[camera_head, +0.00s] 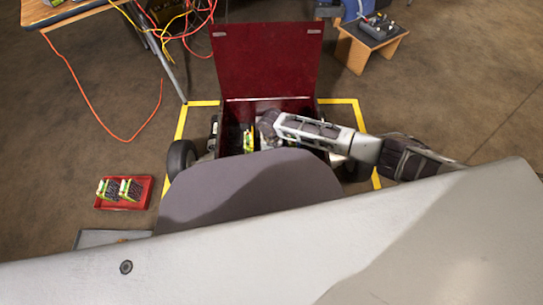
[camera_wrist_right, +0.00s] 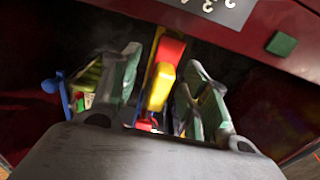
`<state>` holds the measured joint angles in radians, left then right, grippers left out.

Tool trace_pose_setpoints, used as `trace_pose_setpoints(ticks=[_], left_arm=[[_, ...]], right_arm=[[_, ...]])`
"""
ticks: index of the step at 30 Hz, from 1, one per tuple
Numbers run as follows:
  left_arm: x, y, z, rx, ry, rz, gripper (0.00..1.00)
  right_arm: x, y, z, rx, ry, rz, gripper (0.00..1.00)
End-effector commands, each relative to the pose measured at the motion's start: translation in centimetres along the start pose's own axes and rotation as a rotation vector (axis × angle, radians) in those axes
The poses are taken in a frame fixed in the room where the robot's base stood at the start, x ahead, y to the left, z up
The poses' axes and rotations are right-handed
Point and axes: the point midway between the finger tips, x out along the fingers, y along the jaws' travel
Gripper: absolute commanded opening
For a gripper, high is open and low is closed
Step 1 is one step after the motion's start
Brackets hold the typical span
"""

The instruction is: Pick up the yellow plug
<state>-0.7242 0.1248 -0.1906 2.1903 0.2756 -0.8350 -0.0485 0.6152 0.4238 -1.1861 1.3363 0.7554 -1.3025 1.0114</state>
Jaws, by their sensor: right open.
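The yellow plug (camera_wrist_right: 160,86) shows in the right wrist view, in front of a red block (camera_wrist_right: 171,50). My right gripper (camera_wrist_right: 161,62) is open, with one greenish finger on each side of the plug. The fingers look apart from it, and I cannot tell whether either touches it. In the head view my right arm reaches in from the right, and its gripper end (camera_head: 268,127) is down at the open red box (camera_head: 267,62). The plug cannot be made out there. My left gripper is out of view.
Yellow-green items (camera_head: 248,141) sit inside the box, left of my gripper. The dark red box wall, with a numbered grey label (camera_wrist_right: 215,8) and a green square (camera_wrist_right: 282,44), is close beyond the fingers. A red tray (camera_head: 141,203) with battery-like units lies on the floor at left.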

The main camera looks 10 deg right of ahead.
Motion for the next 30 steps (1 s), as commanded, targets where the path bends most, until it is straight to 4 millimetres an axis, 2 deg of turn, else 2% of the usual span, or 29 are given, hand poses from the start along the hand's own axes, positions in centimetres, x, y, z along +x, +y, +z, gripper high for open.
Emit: trace_pose_setpoints(ticks=[6,20,30], left_arm=[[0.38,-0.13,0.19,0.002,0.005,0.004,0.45],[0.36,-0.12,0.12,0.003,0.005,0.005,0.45],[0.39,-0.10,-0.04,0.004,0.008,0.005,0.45]], right_arm=[[0.80,0.02,-0.05,0.001,0.000,0.000,0.46],[0.76,0.01,-0.05,0.000,0.000,0.000,0.46],[0.77,0.02,-0.05,0.000,0.000,0.000,0.03]])
